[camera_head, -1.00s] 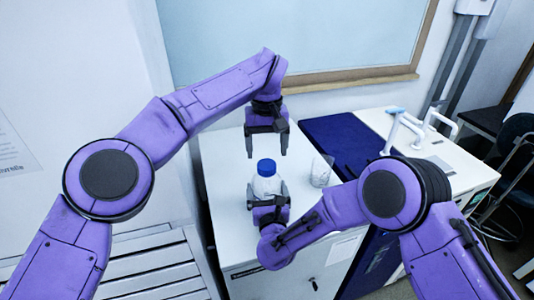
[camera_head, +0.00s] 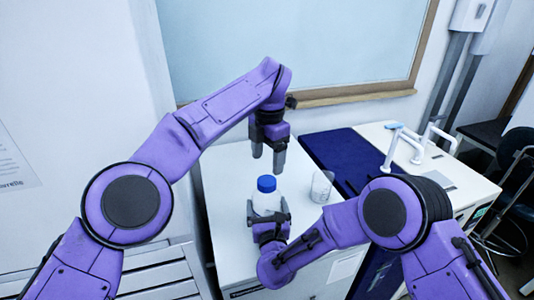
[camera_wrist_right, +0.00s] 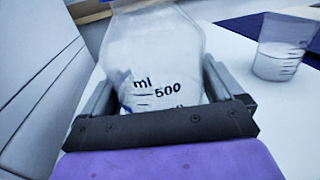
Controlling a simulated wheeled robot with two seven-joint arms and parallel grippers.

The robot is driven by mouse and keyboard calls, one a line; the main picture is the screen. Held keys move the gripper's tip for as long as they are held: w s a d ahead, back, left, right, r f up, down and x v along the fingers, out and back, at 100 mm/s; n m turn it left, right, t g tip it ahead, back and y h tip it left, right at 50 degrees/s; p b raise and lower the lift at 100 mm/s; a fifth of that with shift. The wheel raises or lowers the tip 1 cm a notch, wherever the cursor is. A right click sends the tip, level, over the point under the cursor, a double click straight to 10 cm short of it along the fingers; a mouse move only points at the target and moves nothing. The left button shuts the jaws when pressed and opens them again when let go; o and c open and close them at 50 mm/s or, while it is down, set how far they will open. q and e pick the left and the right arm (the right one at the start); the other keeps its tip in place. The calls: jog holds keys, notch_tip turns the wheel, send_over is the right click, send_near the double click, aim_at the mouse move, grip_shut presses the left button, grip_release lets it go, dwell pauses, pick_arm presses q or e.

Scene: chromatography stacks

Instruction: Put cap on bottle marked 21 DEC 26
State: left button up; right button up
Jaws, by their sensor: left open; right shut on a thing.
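A clear bottle (camera_head: 266,202) stands upright on the white bench, with a blue cap (camera_head: 266,184) on its top. My right gripper (camera_head: 268,214) is shut around the bottle's body from the front. In the right wrist view the bottle (camera_wrist_right: 155,60) sits between the fingers and shows "ml" and "500" markings. No date is readable, and the bottle's top is out of that view. My left gripper (camera_head: 268,155) is open and empty, above and slightly behind the cap, apart from it.
A clear beaker (camera_head: 321,187) stands to the right of the bottle; it also shows in the right wrist view (camera_wrist_right: 280,62). A dark blue surface (camera_head: 342,160) and a sink with taps (camera_head: 394,150) lie further right. Bench behind the bottle is clear.

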aim_at(267, 180)
pick_arm(q)
jog(key=n, duration=0.6)
jog(key=shift+r+n, duration=0.15)
jog(key=shift+n, duration=0.15)
jog(key=n, duration=0.6)
jog(key=shift+r, duration=0.15)
jog(key=n, duration=0.6)
jog(key=shift+a+r+n, duration=0.1)
jog(key=shift+n, duration=0.3)
jog(key=n, duration=0.4)
jog(key=shift+n, duration=0.3)
jog(key=n, duration=0.3)
notch_tip(267, 180, down, 8)
